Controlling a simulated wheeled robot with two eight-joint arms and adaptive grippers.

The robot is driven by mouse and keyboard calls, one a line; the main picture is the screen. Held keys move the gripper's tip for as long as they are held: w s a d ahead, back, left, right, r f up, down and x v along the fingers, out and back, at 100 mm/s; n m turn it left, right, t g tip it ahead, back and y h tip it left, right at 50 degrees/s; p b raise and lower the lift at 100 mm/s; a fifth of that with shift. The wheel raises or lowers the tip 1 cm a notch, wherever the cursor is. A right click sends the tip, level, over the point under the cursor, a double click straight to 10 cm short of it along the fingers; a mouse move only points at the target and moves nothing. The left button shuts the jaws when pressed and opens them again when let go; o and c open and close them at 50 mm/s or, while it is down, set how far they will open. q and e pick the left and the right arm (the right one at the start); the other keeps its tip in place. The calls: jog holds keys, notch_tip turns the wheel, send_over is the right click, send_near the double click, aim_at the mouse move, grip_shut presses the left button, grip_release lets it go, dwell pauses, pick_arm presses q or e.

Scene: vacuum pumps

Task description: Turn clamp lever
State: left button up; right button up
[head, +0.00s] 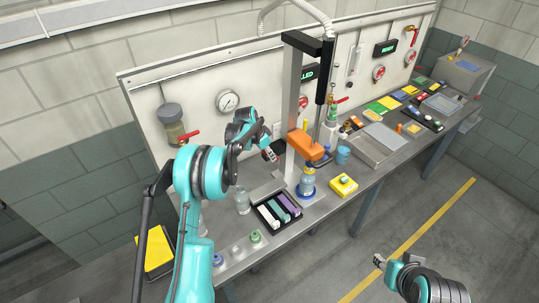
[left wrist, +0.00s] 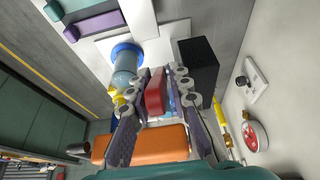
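An orange clamp block (head: 304,144) sits on a grey upright post, above a bottle (head: 307,183) standing in a blue ring. In the left wrist view the orange block (left wrist: 150,143) lies across the near end of my fingers. A red lever (left wrist: 155,93) shows between the two fingers. My left gripper (head: 270,154) is just left of the post; in the wrist view its fingers (left wrist: 161,74) stand apart around the lever, with a gap on the lever's right side. My right gripper (head: 379,262) is over the floor, away from the bench; its finger opening is too small to judge.
A black tray (head: 258,216) with coloured pieces lies in front of the post. A yellow block (head: 343,187) and a blue cup (head: 343,155) stand to its right. The wall panel (head: 200,105) with gauge and valves is close behind my left gripper.

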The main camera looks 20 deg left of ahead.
pick_arm(q)
grip_shut()
